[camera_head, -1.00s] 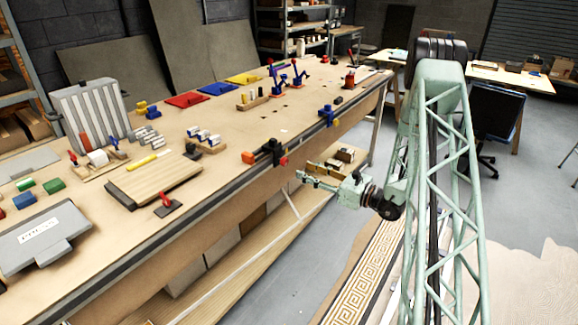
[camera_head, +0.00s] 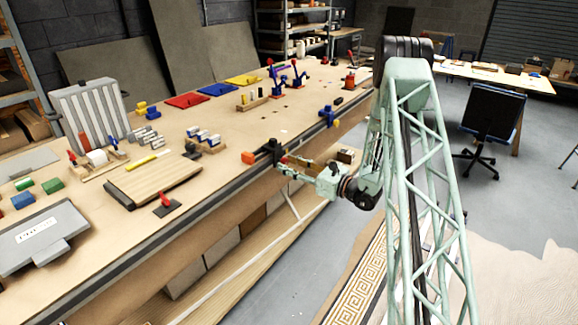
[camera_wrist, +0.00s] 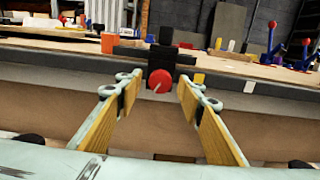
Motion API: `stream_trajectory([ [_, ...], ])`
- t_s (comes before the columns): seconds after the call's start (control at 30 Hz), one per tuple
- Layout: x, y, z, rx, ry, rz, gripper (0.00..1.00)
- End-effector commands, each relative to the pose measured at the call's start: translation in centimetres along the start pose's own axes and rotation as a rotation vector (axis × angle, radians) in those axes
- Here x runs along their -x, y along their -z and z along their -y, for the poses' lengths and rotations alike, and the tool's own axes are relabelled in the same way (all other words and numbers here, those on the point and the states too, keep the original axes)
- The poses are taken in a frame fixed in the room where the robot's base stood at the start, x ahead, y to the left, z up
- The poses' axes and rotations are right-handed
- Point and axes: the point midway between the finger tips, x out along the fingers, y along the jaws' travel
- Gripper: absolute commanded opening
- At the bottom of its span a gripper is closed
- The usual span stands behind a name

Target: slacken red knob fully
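The red knob (camera_wrist: 160,82) is round and sits on the front of a black clamp (camera_wrist: 152,56) at the workbench edge. In the wrist view it lies midway between my gripper's (camera_wrist: 158,88) two fingers, a little beyond or level with the tips; I cannot tell the exact depth. My gripper is open, with yellow inner pads, and nothing is held. In the head view my gripper (camera_head: 287,168) reaches the bench edge at the black clamp (camera_head: 272,150), and the knob (camera_head: 284,159) is only partly visible beside the fingertips.
An orange block (camera_head: 248,157) sits left of the clamp on the workbench (camera_head: 225,170). A blue clamp (camera_head: 327,116) is farther along the same edge. A lower shelf (camera_head: 215,270) runs under the bench. The floor (camera_head: 300,275) beside it has free room.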

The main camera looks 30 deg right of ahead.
Motion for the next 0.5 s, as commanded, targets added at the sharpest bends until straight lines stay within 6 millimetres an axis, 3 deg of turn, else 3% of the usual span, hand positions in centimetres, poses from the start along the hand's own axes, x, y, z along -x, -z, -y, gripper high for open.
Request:
stream_trajectory([
  [0.27, -0.05, -0.01, 0.01, 0.000, 0.000, 0.000, 0.35],
  [0.5, -0.04, 0.00, 0.01, 0.000, 0.000, 0.000, 0.15],
])
